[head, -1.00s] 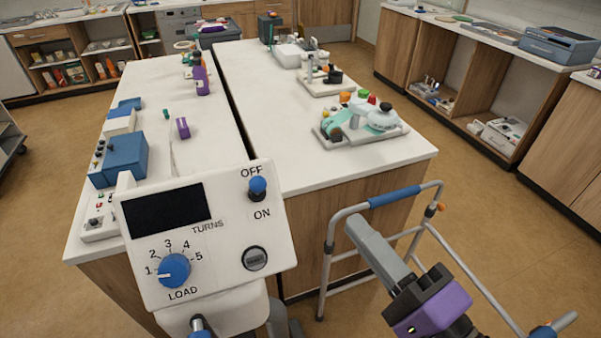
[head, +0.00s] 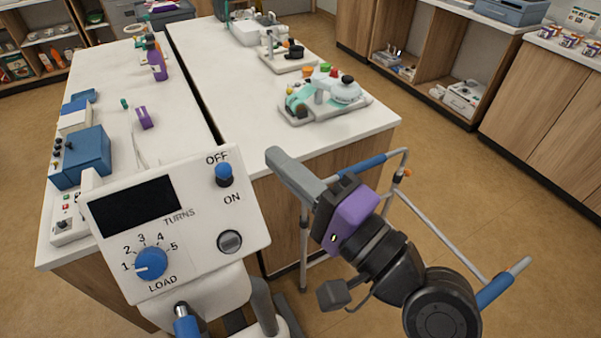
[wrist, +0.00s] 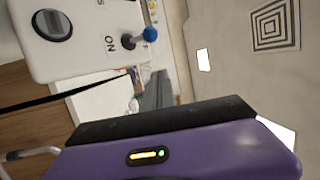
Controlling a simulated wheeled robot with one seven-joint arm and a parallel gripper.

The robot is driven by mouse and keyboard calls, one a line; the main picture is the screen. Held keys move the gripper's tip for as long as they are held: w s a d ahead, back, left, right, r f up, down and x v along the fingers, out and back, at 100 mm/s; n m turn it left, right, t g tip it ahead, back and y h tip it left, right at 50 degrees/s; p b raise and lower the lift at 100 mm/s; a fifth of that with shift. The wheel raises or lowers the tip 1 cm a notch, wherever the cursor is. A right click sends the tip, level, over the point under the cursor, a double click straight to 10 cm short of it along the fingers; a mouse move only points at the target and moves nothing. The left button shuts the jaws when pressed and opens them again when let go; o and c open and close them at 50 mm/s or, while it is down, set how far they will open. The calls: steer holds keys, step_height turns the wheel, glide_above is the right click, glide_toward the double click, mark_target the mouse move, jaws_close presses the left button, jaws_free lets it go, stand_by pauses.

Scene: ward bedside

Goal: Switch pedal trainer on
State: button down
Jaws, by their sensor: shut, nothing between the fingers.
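The pedal trainer's white console (head: 195,215) stands at the lower left in the head view, with a dark blank display (head: 135,205). Its blue-tipped toggle switch (head: 223,174) sits between the OFF label above and the ON label below, with the blue tip toward OFF. A blue LOAD knob (head: 151,263) points near 1, and a round grey button (head: 229,242) is at lower right. My gripper (head: 278,158) is shut and empty, to the right of the switch and apart from it. The wrist view shows the toggle (wrist: 148,35) beyond my gripper, with ON readable beside it.
A walker frame (head: 395,175) with blue grips stands behind and right of my arm. White-topped counters (head: 190,60) with devices, including a blue box (head: 88,155), lie behind the console. Open floor (head: 480,200) is at the right.

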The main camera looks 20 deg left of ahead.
mark_target(224, 172)
steer(key=shift+s+a+r+p, duration=0.1)
steer(key=shift+s+a+p, duration=0.3)
steer(key=shift+a, duration=0.3)
steer(key=shift+s+a+p, duration=0.3)
steer(key=shift+s+a, duration=0.05)
steer(key=shift+a, duration=0.3)
steer(key=shift+s+a+r+p, duration=0.1)
steer(key=shift+s+a+p, duration=0.3)
steer(key=shift+a, duration=0.3)
steer(key=shift+f+b, duration=0.3)
steer(key=shift+b, duration=0.7)
steer(key=shift+d+r+y+b, duration=0.1)
steer(key=shift+y+b, duration=0.3)
steer(key=y+b, duration=0.1)
steer(key=b, duration=0.3)
steer(key=f+n+t+y+b, duration=0.1)
steer(key=b, duration=0.4)
steer(key=shift+s+d, duration=0.2)
steer(key=shift+s, duration=0.05)
steer(key=shift+s+d+f+n+y+b, duration=0.15)
steer(key=shift+n+y+b, duration=0.5)
steer(key=shift+b, duration=1.7)
steer(key=shift+s+f+n+y+b, duration=0.1)
steer(key=shift+f+n+y+b, duration=0.2)
steer(key=shift+y+b, duration=1.3)
steer(key=shift+h+b, duration=0.75)
steer(key=shift+b, duration=0.9)
